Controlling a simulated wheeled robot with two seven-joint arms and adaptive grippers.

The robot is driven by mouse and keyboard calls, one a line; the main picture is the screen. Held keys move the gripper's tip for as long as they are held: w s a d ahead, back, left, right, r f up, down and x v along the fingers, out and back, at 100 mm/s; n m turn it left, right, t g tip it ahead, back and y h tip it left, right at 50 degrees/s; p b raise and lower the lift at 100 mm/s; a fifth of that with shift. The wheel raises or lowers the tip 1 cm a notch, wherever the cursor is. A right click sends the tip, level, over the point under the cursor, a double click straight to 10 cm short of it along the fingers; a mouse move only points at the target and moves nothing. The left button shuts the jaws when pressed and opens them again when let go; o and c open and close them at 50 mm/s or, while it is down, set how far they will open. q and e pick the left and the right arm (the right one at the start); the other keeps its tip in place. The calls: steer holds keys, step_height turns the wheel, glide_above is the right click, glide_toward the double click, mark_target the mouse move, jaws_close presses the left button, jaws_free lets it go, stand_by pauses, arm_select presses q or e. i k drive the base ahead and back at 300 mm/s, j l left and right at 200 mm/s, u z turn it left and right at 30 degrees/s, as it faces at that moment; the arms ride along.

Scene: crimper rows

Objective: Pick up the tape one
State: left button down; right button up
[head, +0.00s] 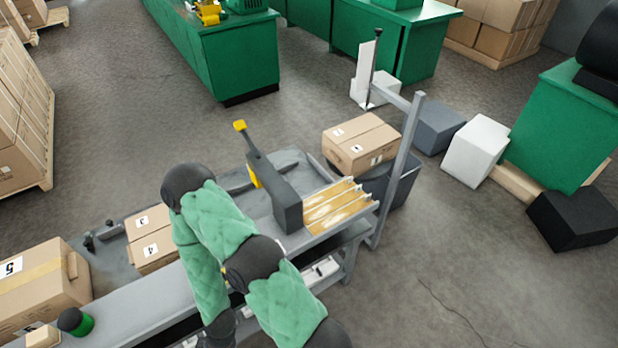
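A cardboard box (36,290) with a yellowish tape band across its top and a label that reads 5 stands at the lower left. It is cut off by the left edge. No loose roll of tape can be made out. My green-sleeved arm (214,213) with black joints crosses the grey workbench (128,312) in the lower middle, to the right of this box and apart from it. Its far end runs down towards the bottom edge, among dark parts. Neither gripper's fingers can be made out.
A small box (42,337) and a black-and-green cylinder (76,321) are at the lower left. A tall grey device (281,190) stands beside a wooden slotted tray (337,205).

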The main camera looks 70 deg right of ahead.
mark_target(314, 200)
steer(key=k+l+u, duration=0.1)
steer(key=l, duration=0.4)
steer(key=k+l+u, duration=0.1)
steer(key=k+l, duration=0.2)
steer(key=l, duration=0.15)
steer(key=k+l+u, duration=0.15)
steer(key=l, duration=0.35)
steer(key=k+l+u, duration=0.1)
steer(key=k+l, duration=0.25)
steer(key=k+l+u, duration=0.1)
steer(key=k+l, duration=0.15)
steer(key=l, duration=0.25)
